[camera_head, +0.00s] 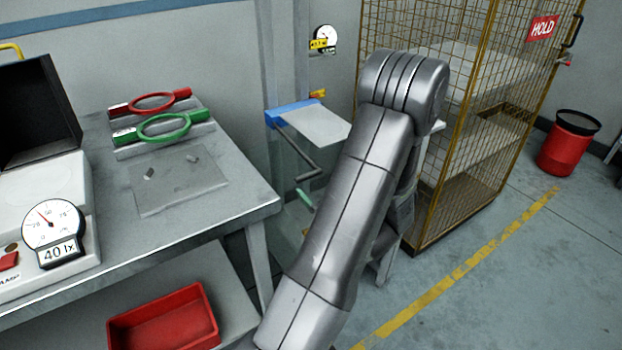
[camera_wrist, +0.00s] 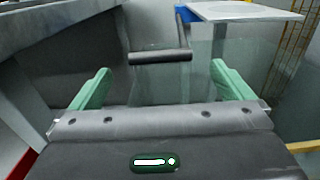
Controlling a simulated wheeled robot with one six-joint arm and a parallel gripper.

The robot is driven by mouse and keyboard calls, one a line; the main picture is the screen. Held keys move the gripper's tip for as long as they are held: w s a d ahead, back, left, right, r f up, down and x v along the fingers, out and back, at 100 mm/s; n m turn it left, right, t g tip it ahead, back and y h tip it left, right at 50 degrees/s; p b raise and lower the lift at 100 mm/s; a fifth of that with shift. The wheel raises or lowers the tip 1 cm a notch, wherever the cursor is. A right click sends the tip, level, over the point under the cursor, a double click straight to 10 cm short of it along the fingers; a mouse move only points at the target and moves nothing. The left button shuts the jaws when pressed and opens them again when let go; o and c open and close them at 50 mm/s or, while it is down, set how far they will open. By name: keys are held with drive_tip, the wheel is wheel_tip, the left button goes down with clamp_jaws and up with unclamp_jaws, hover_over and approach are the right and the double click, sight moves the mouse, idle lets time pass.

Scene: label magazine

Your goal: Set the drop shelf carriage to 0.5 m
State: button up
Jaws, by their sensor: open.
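The drop shelf has a blue carriage (camera_head: 290,113) on a grey wall column, with a pale flat plate (camera_head: 318,126) jutting out to the right. In the wrist view the plate (camera_wrist: 245,12) and part of the blue carriage (camera_wrist: 187,14) show at the top right. A dark crank handle (camera_head: 305,164) hangs below the carriage. Its grip bar (camera_wrist: 160,57) lies level across the wrist view, ahead of and between the fingertips. My gripper (camera_wrist: 161,68) is open with green fingers spread wide and nothing held. The head view shows little of it behind my arm.
A steel bench (camera_head: 240,195) with a meter (camera_head: 53,220) and red and green ring-handled tools stands left. A red bin (camera_head: 165,318) sits beneath it. A yellow mesh cage (camera_head: 480,120) stands right. A round gauge (camera_head: 325,38) is on the wall. Floor at lower right is clear.

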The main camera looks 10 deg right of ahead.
sight(309, 173)
drive_tip(key=v, duration=0.5)
drive_tip(key=shift+s, duration=0.15)
drive_tip(key=x, duration=1.3)
drive_tip(key=shift+w+a+p, duration=0.15)
drive_tip(key=shift+w+p, duration=0.15)
drive_tip(key=shift+w+r+p, duration=0.25)
drive_tip(key=shift+r+p, duration=0.05)
drive_tip(key=shift+s+r, duration=0.1)
drive_tip(key=shift+r, duration=0.1)
drive_tip(key=shift+f, duration=0.1)
